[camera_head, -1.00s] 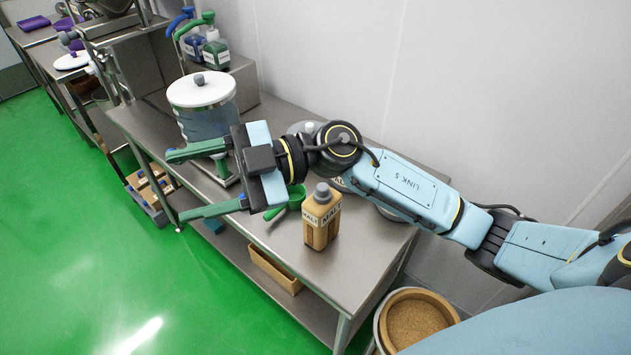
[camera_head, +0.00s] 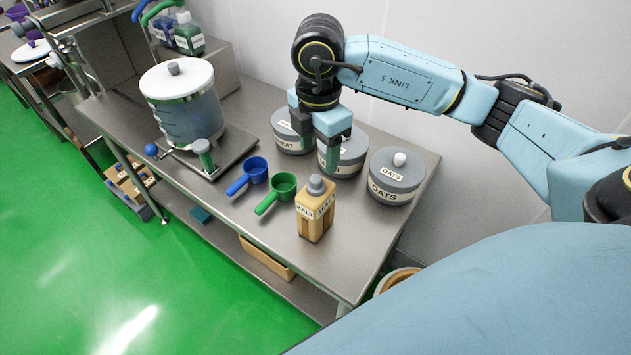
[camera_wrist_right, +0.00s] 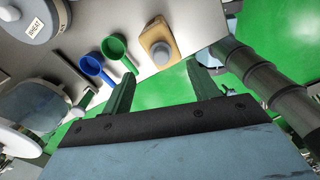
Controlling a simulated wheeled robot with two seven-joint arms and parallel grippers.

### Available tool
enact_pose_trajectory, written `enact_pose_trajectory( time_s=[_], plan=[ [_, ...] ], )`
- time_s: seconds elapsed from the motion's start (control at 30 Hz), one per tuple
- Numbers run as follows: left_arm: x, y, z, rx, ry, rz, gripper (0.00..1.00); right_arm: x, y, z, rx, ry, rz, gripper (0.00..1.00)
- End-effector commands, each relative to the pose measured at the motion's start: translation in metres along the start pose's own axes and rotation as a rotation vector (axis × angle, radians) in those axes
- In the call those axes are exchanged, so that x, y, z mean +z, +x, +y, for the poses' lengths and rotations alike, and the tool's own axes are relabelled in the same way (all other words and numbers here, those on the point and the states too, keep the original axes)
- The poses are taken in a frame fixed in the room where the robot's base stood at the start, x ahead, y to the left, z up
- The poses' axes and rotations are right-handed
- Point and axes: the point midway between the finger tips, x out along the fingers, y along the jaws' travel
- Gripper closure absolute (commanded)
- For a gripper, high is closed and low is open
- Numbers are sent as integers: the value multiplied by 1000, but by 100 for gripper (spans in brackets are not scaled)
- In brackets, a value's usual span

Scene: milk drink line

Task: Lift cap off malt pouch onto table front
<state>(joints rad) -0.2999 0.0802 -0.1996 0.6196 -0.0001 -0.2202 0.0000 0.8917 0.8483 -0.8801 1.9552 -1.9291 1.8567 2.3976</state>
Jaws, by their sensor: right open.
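The malt pouch (camera_head: 310,222), tan and labelled MALT, stands upright on the steel table (camera_head: 365,235). Its grey cap (camera_head: 317,184) sits on top. My right gripper (camera_head: 319,158) is open and empty, fingers pointing down, behind and above the pouch, near the grey canisters. In the right wrist view the pouch (camera_wrist_right: 183,38) and its cap (camera_wrist_right: 160,53) show beyond the two spread fingers (camera_wrist_right: 162,68), apart from them. My left gripper is not in view.
A blue scoop (camera_head: 256,168) and a green scoop (camera_head: 284,184) lie beside the pouch. The wheat canister (camera_head: 283,142), a partly hidden middle canister (camera_head: 352,160) and the oats canister (camera_head: 398,180) stand behind. A lidded clear vessel (camera_head: 190,118) stands left. The table's front strip is clear.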

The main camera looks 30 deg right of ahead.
Motion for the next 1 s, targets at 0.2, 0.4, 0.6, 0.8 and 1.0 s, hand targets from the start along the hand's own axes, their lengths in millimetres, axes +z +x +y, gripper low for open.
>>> enact_pose_trajectory(
  time_s=[0.2, 0.4, 0.6, 0.8, 1.0],
  plan=[
    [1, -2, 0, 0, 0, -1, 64, -1, 26, 0, 0, -2, 2, 40],
    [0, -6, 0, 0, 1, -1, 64, -3, 44, -1, -3, -3, 3, 40],
    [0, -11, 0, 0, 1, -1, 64, -5, 73, -2, -2, -3, 4, 40],
    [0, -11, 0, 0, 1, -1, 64, -5, 81, -1, 2, -4, 3, 40],
    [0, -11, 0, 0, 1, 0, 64, -5, 81, -1, 1, -4, 4, 49]
  ],
)
